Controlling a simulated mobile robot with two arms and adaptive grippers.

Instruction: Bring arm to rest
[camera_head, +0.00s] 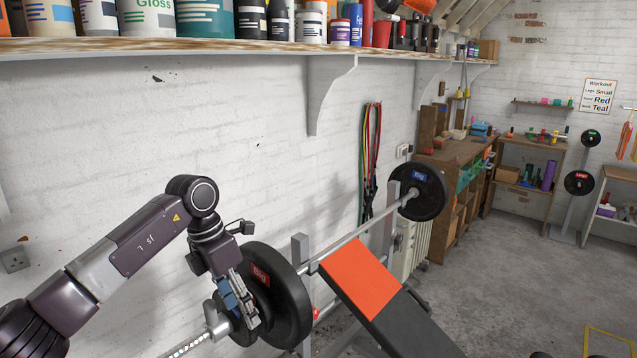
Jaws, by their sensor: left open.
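My left arm (118,258) comes in from the left and bends down at the elbow. My left gripper (246,316) points downward, open, at the near end of a barbell (355,234). It overlaps the left side of a black weight plate (290,306) with a red "Big" label. I cannot tell whether the fingers touch the plate or the bar end. Part of the plate and bar sleeve is hidden behind the gripper. My right gripper is not in view.
The barbell lies on a bench rack, with another black plate (424,190) at its far end. A bench with an orange-red pad (360,275) stands to the right. A shelf (190,48) of paint cans runs above. Open concrete floor (510,285) lies at the right.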

